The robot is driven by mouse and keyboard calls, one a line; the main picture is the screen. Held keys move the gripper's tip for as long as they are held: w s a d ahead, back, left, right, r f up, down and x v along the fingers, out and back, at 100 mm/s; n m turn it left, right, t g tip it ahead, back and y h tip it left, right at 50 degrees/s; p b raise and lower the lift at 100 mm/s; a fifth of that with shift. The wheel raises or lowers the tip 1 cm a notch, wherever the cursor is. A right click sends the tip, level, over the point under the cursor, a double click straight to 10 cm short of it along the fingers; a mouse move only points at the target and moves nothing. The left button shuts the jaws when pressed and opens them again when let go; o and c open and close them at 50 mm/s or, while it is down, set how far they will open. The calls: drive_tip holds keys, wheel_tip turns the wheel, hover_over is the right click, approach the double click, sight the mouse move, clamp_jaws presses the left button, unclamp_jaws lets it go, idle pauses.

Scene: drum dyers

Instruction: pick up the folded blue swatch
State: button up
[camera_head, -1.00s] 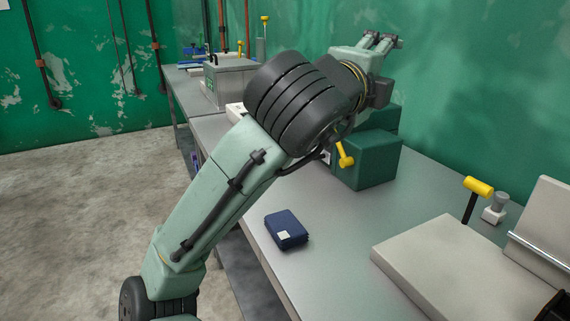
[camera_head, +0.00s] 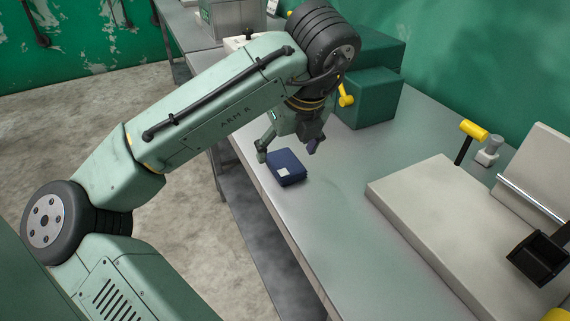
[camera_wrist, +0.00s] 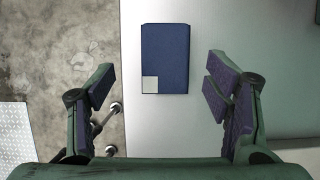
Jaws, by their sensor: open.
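The folded blue swatch (camera_head: 286,168) lies flat on the grey metal table (camera_head: 330,215), close to its left edge, with a pale square label on one corner. It also shows in the wrist view (camera_wrist: 166,60), upper middle, beyond and between my fingertips. My gripper (camera_head: 287,146) points down just behind and above the swatch in the head view. In the wrist view my gripper (camera_wrist: 160,88) is open, with nothing between its fingers. The swatch appears apart from both fingers.
A dark green box unit (camera_head: 368,98) with a yellow-knobbed lever stands behind my gripper. A pale flat-bed machine (camera_head: 440,215) with a yellow-handled lever (camera_head: 473,131) is at the right. The table between them is clear. Floor lies past the table's left edge.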

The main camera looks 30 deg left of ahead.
sight(286, 161)
drive_tip(key=x, duration=0.3)
drive_tip(key=p+x, duration=0.1)
drive_tip(key=x, duration=0.1)
drive_tip(key=shift+w+d+f, duration=0.1)
drive_tip(key=shift+w+d, duration=0.1)
drive_tip(key=shift+d, duration=0.15)
drive_tip(key=shift+c, duration=0.4)
drive_tip(key=c, duration=1.1)
